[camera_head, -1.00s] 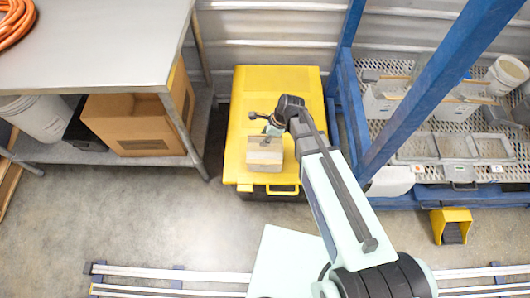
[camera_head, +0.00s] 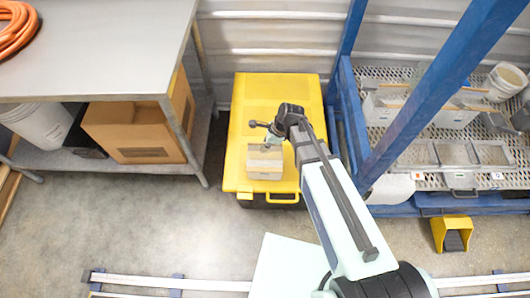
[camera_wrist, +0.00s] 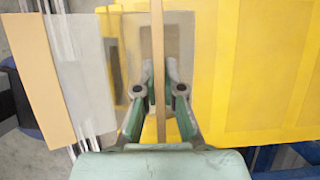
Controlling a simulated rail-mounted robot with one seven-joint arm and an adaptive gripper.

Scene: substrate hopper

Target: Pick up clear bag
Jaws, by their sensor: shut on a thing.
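The clear bag (camera_head: 265,170) looks like a boxy, see-through pouch with grey and tan faces. It stands on top of a yellow case (camera_head: 243,120), near its front edge. My gripper (camera_head: 271,140) is at the top of the bag, coming from the back right. In the wrist view, my gripper (camera_wrist: 159,85) has its two green fingers shut on a thin tan strip along the top of the bag (camera_wrist: 82,70). See-through grey sides spread on both sides of the strip. I cannot tell whether the bag's bottom touches the case.
A metal table (camera_head: 95,50) stands left, with a cardboard box (camera_head: 135,125) and white bucket (camera_head: 42,122) below. A blue frame (camera_head: 420,85) rises close right of my arm, beside a mesh shelf holding bins. A yellow pedal (camera_head: 452,234) sits on the floor.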

